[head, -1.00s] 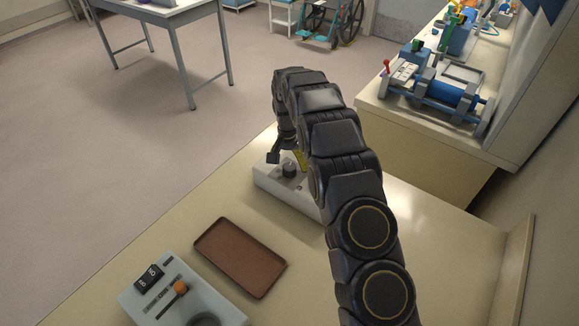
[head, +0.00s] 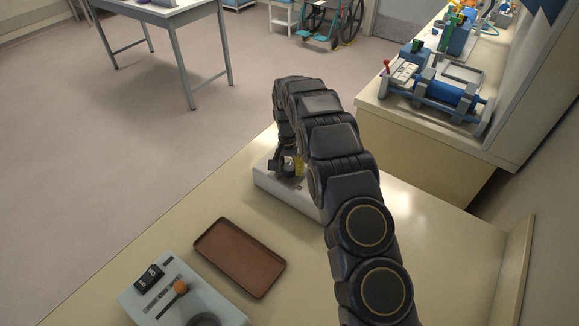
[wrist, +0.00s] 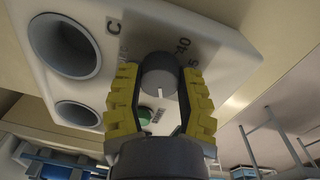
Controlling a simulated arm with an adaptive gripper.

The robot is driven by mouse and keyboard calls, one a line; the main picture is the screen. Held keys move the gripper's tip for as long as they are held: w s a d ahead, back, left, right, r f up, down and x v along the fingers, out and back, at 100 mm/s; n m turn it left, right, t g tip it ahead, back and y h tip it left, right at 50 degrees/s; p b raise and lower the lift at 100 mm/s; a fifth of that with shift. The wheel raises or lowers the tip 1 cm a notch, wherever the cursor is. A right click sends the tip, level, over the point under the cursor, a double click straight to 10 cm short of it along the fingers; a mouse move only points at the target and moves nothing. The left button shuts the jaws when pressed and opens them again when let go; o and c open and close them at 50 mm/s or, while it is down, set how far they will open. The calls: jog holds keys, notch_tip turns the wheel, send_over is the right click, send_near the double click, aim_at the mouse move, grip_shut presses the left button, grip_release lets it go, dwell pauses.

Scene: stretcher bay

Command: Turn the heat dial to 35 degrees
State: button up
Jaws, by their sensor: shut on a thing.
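The heat dial (wrist: 158,76) is a grey round knob with a pale pointer line, on a white panel box (wrist: 215,45). Numbers including 40 are printed around it, some hidden by my fingers. My gripper (wrist: 160,88) has its yellow ridged fingers on both sides of the dial, shut on it. In the head view the white box (head: 268,182) stands on the counter and my gripper (head: 287,168) is down at it; the dial is hidden there. The pointer's exact reading cannot be told.
The box has two round sockets (wrist: 66,47) and a green button (wrist: 145,116). A brown tray (head: 240,256) and a grey control box (head: 180,295) with an orange-knobbed lever lie nearer on the counter. Bare counter (head: 310,250) lies right of the tray.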

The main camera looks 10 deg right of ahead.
jog(key=n, duration=0.4)
jog(key=shift+a+n, duration=0.1)
jog(key=shift+n, duration=0.3)
jog(key=n, duration=0.8)
jog(key=shift+n, duration=0.4)
jog(key=shift+s+f+n+t, duration=0.1)
jog(key=shift+n+t, duration=0.2)
jog(key=shift+n, duration=1.7)
jog(key=o, duration=1.1)
jog(key=shift+o, duration=0.2)
